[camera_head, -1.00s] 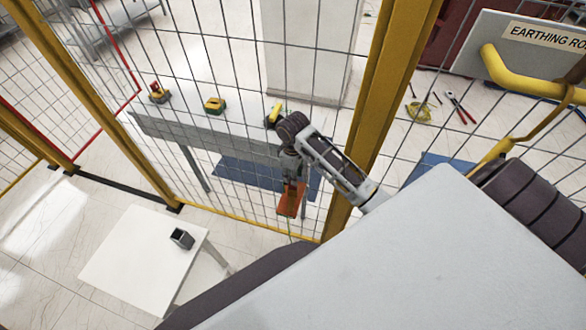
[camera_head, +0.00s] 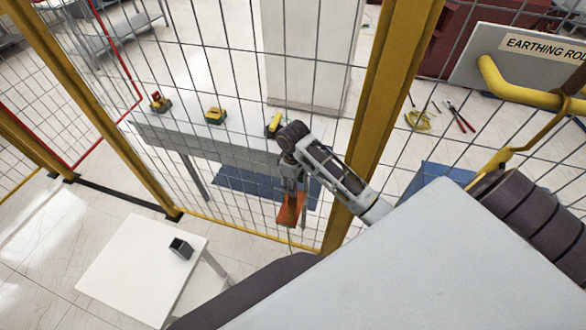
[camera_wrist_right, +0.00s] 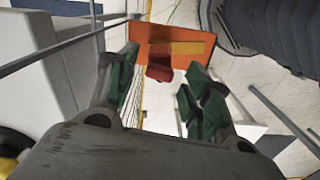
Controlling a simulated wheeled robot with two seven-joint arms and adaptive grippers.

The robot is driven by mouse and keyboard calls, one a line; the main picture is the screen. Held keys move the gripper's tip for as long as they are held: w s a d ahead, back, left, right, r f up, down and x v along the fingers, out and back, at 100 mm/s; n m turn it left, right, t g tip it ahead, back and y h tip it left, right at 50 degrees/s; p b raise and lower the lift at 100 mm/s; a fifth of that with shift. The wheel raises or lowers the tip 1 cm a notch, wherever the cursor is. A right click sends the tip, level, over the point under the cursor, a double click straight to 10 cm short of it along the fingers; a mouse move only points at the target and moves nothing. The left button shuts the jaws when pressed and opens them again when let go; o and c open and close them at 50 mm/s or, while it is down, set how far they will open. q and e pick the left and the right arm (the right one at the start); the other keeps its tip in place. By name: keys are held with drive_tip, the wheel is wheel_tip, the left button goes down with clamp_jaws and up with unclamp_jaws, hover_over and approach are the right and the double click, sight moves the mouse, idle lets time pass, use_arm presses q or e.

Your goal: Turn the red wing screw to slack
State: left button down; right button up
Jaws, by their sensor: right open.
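The red wing screw (camera_wrist_right: 159,68) shows in the right wrist view, in front of an orange plate (camera_wrist_right: 195,46). My right gripper (camera_wrist_right: 163,72) has its green fingers spread, one on each side of the screw. Whether either finger touches it I cannot tell. In the head view my right gripper (camera_head: 292,180) is above the orange plate (camera_head: 290,210), beside the mesh fence. The screw cannot be made out in the head view. My left gripper is not in view.
A mesh fence with a yellow post (camera_head: 385,110) stands close to my right arm. A grey bench (camera_head: 200,145) behind it carries several yellow tools. A white table (camera_head: 130,265) with a small dark box (camera_head: 180,248) stands at lower left. An earthing rod sign (camera_head: 545,47) is at upper right.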

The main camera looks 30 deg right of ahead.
wheel_tip(320, 180, up, 11)
drive_tip(key=shift+r, duration=0.2)
idle(0.9)
idle(0.5)
